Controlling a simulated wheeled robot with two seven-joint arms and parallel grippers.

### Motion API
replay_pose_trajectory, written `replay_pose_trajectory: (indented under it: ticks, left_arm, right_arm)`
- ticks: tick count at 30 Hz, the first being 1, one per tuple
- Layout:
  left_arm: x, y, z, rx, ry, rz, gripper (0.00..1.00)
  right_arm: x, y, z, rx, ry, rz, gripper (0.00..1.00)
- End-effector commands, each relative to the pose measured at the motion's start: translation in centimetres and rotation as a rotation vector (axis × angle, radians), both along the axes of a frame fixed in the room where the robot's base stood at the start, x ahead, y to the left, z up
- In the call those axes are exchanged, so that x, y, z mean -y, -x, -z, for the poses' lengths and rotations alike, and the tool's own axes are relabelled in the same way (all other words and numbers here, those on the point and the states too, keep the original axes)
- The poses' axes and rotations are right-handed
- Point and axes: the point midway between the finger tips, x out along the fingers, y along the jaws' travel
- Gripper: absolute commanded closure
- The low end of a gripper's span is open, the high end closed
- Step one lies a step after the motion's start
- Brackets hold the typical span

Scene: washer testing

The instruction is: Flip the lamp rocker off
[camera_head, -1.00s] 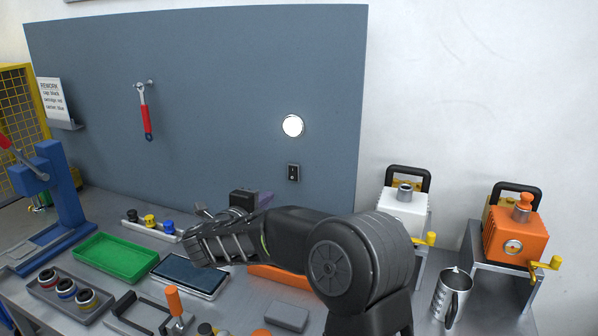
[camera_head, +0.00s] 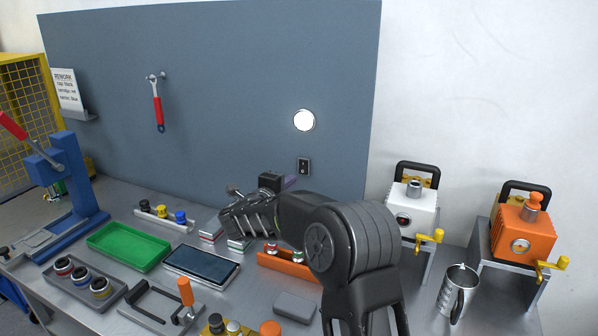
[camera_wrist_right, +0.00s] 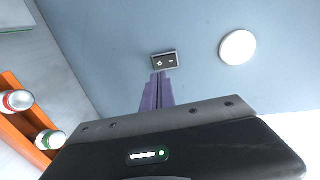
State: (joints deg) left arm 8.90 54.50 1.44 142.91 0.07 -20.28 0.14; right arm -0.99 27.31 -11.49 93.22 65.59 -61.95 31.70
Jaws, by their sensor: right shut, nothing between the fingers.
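The lamp rocker (camera_head: 303,167) is a small dark switch on the blue-grey panel, below the round white lamp (camera_head: 304,120), which looks lit. In the right wrist view the rocker (camera_wrist_right: 165,61) shows its two marks, with the lamp (camera_wrist_right: 238,47) to its right. My right gripper (camera_head: 290,182) has purple fingers, shut and empty, just below and left of the rocker in the head view. In the right wrist view its fingertips (camera_wrist_right: 158,76) point at the rocker's lower edge; I cannot tell whether they touch. My left gripper is not in view.
An orange rack (camera_head: 288,264) with round-capped items stands under my right arm. A white pump (camera_head: 412,212) and an orange pump (camera_head: 522,232) stand at right. A green tray (camera_head: 128,247) and a tablet (camera_head: 201,265) lie at left. A red-handled wrench (camera_head: 158,108) hangs on the panel.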

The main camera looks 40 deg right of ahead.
Motion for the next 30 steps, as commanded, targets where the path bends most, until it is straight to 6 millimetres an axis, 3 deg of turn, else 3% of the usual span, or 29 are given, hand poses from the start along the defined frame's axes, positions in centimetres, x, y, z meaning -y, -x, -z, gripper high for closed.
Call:
replay_pose_trajectory:
  ticks: [6, 12, 25, 30]
  left_arm:
    - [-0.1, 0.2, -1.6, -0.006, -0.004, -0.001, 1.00]
    - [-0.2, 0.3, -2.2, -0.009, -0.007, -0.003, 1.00]
    - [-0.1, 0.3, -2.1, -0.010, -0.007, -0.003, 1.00]
    - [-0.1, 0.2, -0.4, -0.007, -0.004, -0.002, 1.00]
  right_arm:
    - [3.7, -1.9, 0.4, -0.001, 0.001, 0.002, 1.00]
    - [5.5, -2.8, 0.8, 0.000, 0.001, 0.001, 1.00]
    - [5.9, -3.0, 1.1, 0.000, 0.001, 0.000, 1.00]
    - [6.0, -3.1, 1.8, 0.012, 0.024, 0.000, 1.00]
